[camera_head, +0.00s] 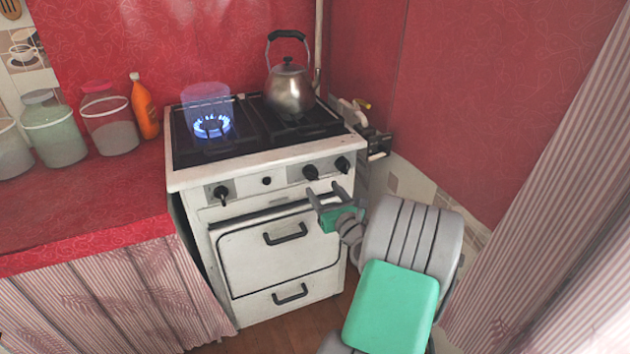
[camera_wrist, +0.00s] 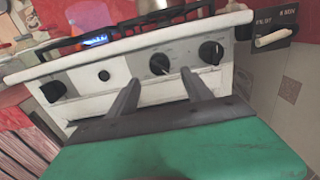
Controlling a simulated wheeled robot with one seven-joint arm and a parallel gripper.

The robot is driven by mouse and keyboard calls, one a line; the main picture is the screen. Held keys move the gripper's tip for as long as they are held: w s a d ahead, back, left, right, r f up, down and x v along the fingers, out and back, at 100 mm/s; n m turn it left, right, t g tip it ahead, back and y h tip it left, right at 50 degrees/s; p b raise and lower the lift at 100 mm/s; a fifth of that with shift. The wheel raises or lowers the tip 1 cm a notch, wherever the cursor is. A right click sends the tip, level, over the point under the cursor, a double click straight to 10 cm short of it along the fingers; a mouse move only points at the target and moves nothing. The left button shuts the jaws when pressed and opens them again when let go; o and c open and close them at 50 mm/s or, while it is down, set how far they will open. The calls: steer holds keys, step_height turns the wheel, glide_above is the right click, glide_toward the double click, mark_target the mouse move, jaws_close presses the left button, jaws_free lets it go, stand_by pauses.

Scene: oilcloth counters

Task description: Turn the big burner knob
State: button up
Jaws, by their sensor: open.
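A white stove (camera_head: 330,235) has a row of black knobs on its front panel. From left to right are a left knob (camera_head: 221,195), a small round knob (camera_head: 267,181), a third knob (camera_head: 310,173) and a right knob (camera_head: 342,164). No label shows which one is the big burner knob. My gripper (camera_head: 324,190) is open and empty in front of the panel's right part. In the wrist view, the third knob (camera_wrist: 160,65) appears between and just beyond my fingertips (camera_wrist: 160,78). The right knob (camera_wrist: 211,52) is to their right. Contact cannot be told.
A blue flame (camera_head: 212,125) burns at the left burner, with a translucent bluish cylinder above it. A metal kettle (camera_head: 289,92) stands on the back right. Oven handles (camera_head: 285,234) protrude below the panel. Jars (camera_head: 110,125) and an orange bottle (camera_head: 144,107) stand on the red counter (camera_head: 110,190).

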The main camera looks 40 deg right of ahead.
mark_target(315, 179)
steer(key=x, duration=0.6)
steer(key=shift+w, duration=0.15)
steer(key=shift+c, duration=0.4)
jaws_close()
